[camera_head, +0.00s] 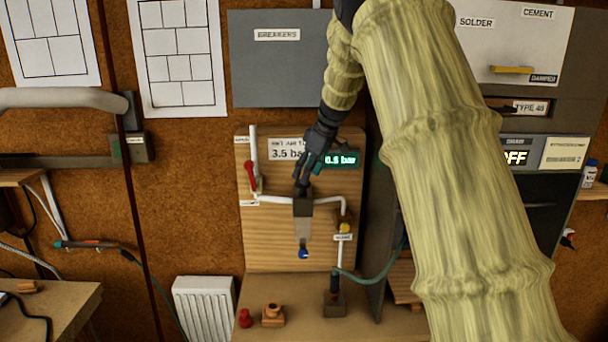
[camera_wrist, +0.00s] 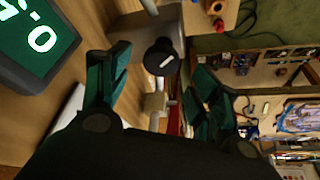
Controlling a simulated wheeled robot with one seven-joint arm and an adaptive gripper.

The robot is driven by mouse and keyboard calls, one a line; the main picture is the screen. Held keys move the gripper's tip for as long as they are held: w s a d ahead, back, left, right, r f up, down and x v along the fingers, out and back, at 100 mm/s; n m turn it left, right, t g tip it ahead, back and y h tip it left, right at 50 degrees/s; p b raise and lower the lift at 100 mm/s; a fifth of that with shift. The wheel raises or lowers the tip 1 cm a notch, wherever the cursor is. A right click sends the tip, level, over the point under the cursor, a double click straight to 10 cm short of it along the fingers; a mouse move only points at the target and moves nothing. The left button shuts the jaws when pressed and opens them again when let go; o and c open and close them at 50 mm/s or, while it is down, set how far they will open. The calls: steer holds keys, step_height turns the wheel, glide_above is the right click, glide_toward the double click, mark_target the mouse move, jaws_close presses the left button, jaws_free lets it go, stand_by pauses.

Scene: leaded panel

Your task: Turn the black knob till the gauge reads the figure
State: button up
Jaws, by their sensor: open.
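The black knob (camera_wrist: 160,58) with a white pointer mark sits on a grey valve body (camera_head: 303,207). It shows between my open fingers in the wrist view. My gripper (camera_head: 306,172) is open just above the valve, pointing down; its fingers (camera_wrist: 160,88) stand either side of the knob, and I cannot tell whether they touch it. The green digital gauge (camera_head: 341,160) is just right of my gripper and reads about 0.5 bar; it also shows in the wrist view (camera_wrist: 38,40). The white card (camera_head: 287,149) giving 3.5 bar is partly hidden by my gripper.
A red lever (camera_head: 250,176) on white pipe is left of the valve, and a yellow fitting (camera_head: 345,228) is right. A blue-tipped part (camera_head: 303,253) hangs below. Red and brass fittings (camera_head: 271,315) stand on the shelf. My arm covers the right side.

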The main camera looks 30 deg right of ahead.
mark_target(303, 187)
steer(key=shift+p+x, duration=0.55)
steer(key=shift+x, duration=1.1)
steer(key=c, duration=1)
steer(key=shift+m, duration=0.3)
